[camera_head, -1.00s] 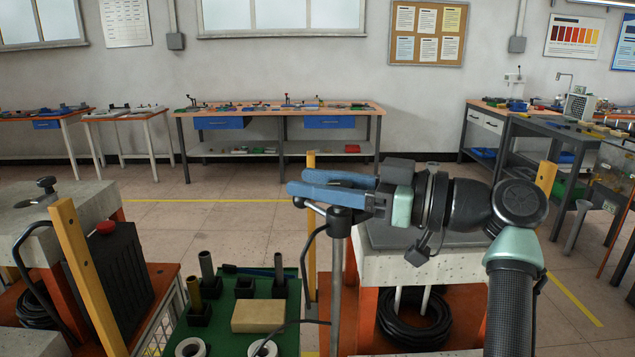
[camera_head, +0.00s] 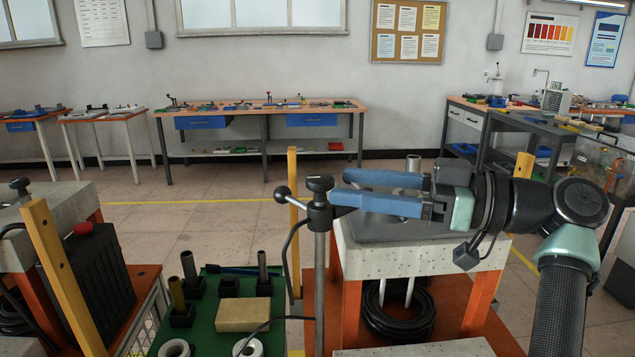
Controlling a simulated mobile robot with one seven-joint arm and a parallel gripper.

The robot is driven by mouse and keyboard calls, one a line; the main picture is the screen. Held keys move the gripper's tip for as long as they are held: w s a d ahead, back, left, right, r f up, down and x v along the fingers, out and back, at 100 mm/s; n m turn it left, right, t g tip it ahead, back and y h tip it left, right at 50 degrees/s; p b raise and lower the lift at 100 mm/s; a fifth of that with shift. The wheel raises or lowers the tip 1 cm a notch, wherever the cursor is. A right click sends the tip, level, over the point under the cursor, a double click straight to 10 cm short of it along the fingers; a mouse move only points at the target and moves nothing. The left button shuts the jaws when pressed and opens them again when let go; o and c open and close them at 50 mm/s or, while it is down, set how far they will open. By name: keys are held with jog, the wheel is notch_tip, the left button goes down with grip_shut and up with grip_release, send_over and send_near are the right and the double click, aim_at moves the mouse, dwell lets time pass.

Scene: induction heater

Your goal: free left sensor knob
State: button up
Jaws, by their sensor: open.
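A metal sensor post (camera_head: 319,265) stands upright in front of me, with a clamp carrying a black knob (camera_head: 320,184) on top. A short lever with a dark ball end (camera_head: 282,193) points left from the clamp. My gripper (camera_head: 341,187) has two blue fingers pointing left, spread apart, with nothing seen between them. Its fingertips are just right of the black knob and clamp; I cannot tell if the nearer finger touches the clamp. Another black knob (camera_head: 20,185) sits on the pale block at the far left.
A green tray (camera_head: 208,342) with dark holders, a tan block (camera_head: 243,315) and white rings lies left of the post. A pale speckled block (camera_head: 440,255) on an orange frame stands below my gripper. A yellow upright (camera_head: 294,225) is behind the post. A black cable hangs beside it.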

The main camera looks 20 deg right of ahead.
jog(key=shift+v, duration=2.4)
